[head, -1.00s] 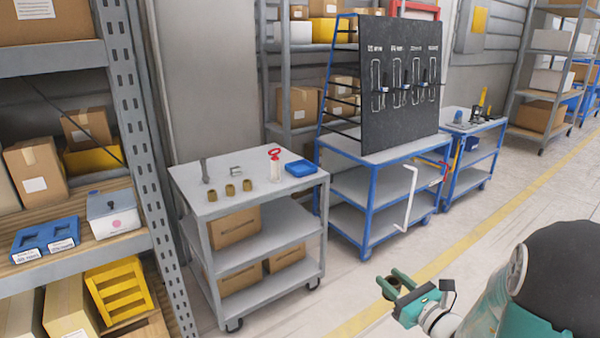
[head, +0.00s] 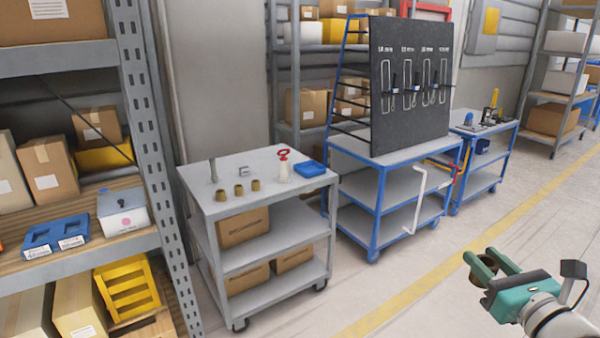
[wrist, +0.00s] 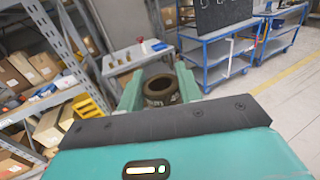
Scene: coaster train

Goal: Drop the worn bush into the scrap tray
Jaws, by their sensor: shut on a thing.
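My gripper (head: 490,268) is at the lower right of the head view, out over the floor and apart from every surface. In the wrist view its two green fingers (wrist: 158,90) are shut on a dark brown ring-shaped bush (wrist: 160,91). Its open bore faces up toward the camera, and marks on its side are too small to read. A small shallow blue tray (head: 311,168) lies at the right back of the grey cart's top. A blue two-compartment tray (head: 54,234) with white labels sits on the left shelf; the labels are unreadable.
The grey cart (head: 262,205) holds several brass bushes (head: 239,189), a red-topped bottle (head: 283,167) and a grey post (head: 213,170). A blue cart (head: 384,158) with a black tool board stands to its right. The floor (head: 400,290) before them is clear.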

